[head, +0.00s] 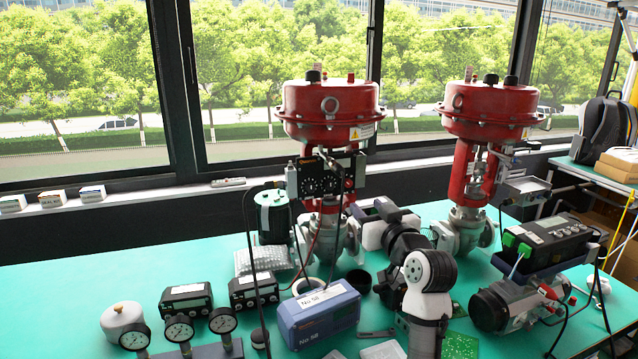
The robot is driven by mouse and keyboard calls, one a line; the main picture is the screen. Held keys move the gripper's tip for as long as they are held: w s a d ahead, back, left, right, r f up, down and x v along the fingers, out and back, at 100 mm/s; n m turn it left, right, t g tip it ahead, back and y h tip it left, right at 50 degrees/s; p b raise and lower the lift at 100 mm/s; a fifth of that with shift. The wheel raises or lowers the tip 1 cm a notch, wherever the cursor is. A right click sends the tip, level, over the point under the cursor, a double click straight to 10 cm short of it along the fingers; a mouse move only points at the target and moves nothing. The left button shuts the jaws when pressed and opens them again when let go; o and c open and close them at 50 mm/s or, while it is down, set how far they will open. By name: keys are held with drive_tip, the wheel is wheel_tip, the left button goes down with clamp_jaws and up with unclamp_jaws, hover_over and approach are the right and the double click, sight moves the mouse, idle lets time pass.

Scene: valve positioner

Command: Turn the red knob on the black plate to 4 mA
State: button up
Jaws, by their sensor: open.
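The black plate (313,180) is mounted on the front of the left red valve, below its round red housing. It carries dark dials and small white markings. A small red knob (349,184) sits at its right end; its pointer and the scale lettering are too small to read. My gripper (374,208) is low and to the right of the plate, apart from the knob. Its jaws are open and look empty, though the fingertips are hard to make out against the dark parts around them.
A blue box (318,314), display units (187,299) and gauges (179,328) crowd the front of the green table (60,290). Black cables hang in front of the left valve. A second red valve (490,112) and a motor unit (515,303) stand at right.

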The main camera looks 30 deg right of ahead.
sight(349, 184)
drive_tip(key=p+x, duration=0.1)
drive_tip(key=x, duration=0.3)
drive_tip(key=d+p+x, duration=0.1)
drive_tip(key=p+x, duration=0.1)
drive_tip(key=x, duration=0.2)
drive_tip(key=p+x, duration=0.1)
drive_tip(key=x, duration=0.4)
drive_tip(key=shift+s+d+f, duration=0.1)
drive_tip(key=shift+d+f, duration=0.2)
drive_tip(key=shift+d, duration=0.1)
drive_tip(key=shift+c, duration=0.4)
clamp_jaws()
